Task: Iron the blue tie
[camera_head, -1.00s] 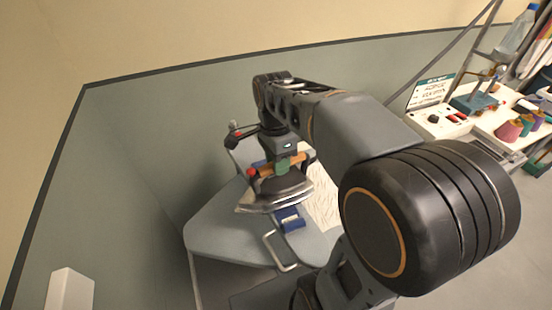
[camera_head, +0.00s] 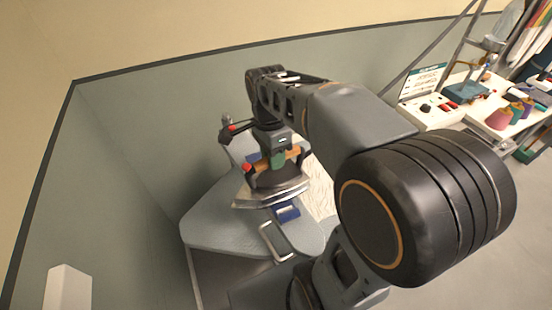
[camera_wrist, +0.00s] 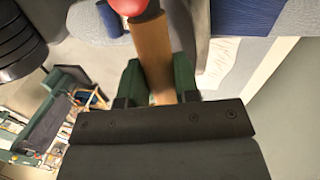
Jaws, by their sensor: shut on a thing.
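My gripper (camera_head: 279,160) is shut on the wooden handle of the iron (camera_head: 272,188). In the wrist view the green fingers (camera_wrist: 158,82) close around the handle (camera_wrist: 152,48), with a red knob at its end. The iron is low over the ironing board (camera_head: 210,215), across the blue tie (camera_head: 288,212). One piece of the tie shows in front of the iron and a bit of blue shows behind it. The middle is hidden under the iron. The tie also shows in the wrist view (camera_wrist: 245,17). I cannot tell whether the soleplate touches it.
A pale patterned cloth (camera_head: 320,190) lies at the board's right. A metal loop (camera_head: 268,240) is at its near edge. The wall is close behind and left. A white table (camera_head: 465,108) with a control box and thread spools stands right, with open floor before it.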

